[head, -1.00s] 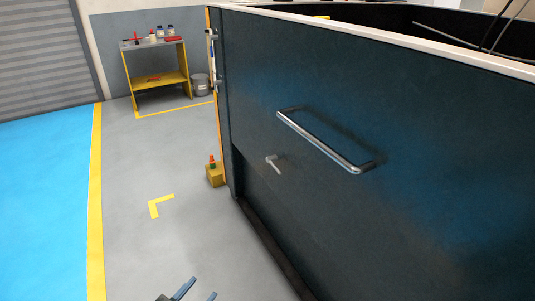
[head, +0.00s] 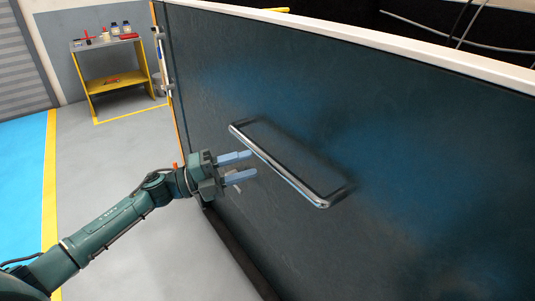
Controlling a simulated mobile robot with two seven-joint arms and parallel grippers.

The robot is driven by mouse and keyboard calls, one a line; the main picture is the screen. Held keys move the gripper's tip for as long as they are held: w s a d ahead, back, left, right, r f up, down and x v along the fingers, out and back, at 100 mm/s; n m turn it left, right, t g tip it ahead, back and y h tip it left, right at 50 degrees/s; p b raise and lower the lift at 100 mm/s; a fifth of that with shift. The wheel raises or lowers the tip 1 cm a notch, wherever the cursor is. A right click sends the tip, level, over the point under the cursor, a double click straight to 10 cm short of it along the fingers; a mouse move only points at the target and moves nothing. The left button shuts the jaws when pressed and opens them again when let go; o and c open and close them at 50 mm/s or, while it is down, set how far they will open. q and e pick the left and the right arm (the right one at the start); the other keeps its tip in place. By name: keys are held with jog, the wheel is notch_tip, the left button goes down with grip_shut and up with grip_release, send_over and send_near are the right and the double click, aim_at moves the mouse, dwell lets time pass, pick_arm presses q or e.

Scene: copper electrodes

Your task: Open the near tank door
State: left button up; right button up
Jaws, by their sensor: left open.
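The near tank door (head: 400,170) is a large dark blue-grey panel filling the right and middle of the head view. It looks closed. A long silver bar handle (head: 290,177) stands out from it, slanting down to the right. My left gripper (head: 253,166) is open, its two blue-grey fingers pointing right, just left of the bar's upper part. I cannot tell whether a finger touches the bar. A small silver latch handle (head: 238,189) on the door is mostly hidden behind the gripper. My right gripper is not in view.
A pale rim (head: 380,42) runs along the top of the door, with cables (head: 450,37) behind it. A yellow work stand (head: 112,80) with bottles stands at the back left. The grey floor (head: 100,180) left of the door is mostly clear.

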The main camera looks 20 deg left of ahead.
aim_at(268, 159)
pick_arm(q)
jog(key=p+x, duration=0.1)
jog(key=x, duration=0.5)
jog(key=shift+c, duration=0.2)
grip_shut()
